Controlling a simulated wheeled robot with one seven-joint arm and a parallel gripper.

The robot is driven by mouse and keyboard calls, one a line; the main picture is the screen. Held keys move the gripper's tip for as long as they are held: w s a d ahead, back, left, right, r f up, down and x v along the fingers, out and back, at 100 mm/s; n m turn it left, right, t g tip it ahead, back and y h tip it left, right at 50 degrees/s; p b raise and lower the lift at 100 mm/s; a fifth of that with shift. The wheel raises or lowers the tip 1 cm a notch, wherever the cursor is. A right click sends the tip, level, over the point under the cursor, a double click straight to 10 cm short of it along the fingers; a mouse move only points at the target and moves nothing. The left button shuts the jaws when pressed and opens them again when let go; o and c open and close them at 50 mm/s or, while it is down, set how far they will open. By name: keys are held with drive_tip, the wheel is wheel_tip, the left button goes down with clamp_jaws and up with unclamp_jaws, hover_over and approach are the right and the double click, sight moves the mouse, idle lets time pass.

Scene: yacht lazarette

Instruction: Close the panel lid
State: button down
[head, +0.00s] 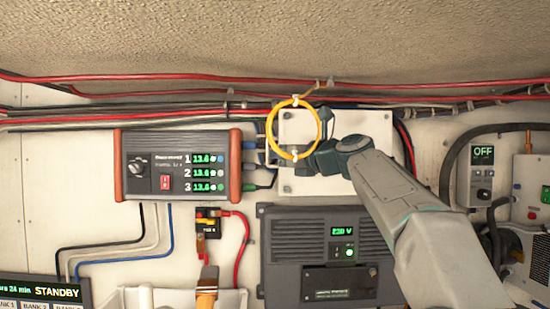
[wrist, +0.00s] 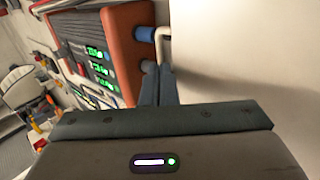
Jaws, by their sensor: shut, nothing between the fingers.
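A white square panel (head: 367,124) with dark corner fasteners is on the wall in the head view, right of the orange-ended device. I take it for the panel lid; how far it stands from the wall is unclear. A broad white surface (wrist: 245,55) fills the right of the wrist view and looks like the same panel. My gripper (head: 308,166) is in front of the panel's left part, which my arm partly hides. In the wrist view the fingers (wrist: 158,86) are together and empty, beside the white surface's left edge. Contact cannot be told.
A yellow cable loop (head: 320,126) hangs across the panel by my gripper. The orange-ended device (head: 180,165) with green readouts and plugged cables is close left. A dark inverter box (head: 285,245) sits below. Red and black cables (head: 190,117) run above.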

drive_tip(key=s+a+b+v, duration=0.1)
drive_tip(key=b+v, duration=0.2)
drive_tip(key=v, duration=0.9)
drive_tip(key=shift+r+b, duration=0.3)
drive_tip(key=shift+b, duration=0.1)
drive_tip(key=shift+f, duration=0.1)
drive_tip(key=s+a+f+n+g+h, duration=0.1)
drive_tip(key=s+f+n+g+h, duration=0.2)
drive_tip(key=f, duration=0.6)
drive_tip(key=s+f+n+g+h, duration=0.1)
drive_tip(key=s+f+n, duration=0.2)
drive_tip(key=f+n, duration=0.45)
drive_tip(key=s+a+f+n+g+h, duration=0.1)
drive_tip(key=s+f+n+g+h, duration=0.15)
drive_tip(key=f, duration=0.85)
drive_tip(key=s+d+f+n+g+h, duration=0.2)
drive_tip(key=s+f+n, duration=0.5)
drive_tip(key=s+f, duration=0.2)
drive_tip(key=s+d+f+n+g+h, duration=0.2)
drive_tip(key=s+f+n, duration=0.6)
drive_tip(key=f, duration=0.5)
drive_tip(key=shift+s+d+f+n+h, duration=0.35)
drive_tip(key=shift+s+d, duration=0.25)
drive_tip(key=shift+s, duration=0.2)
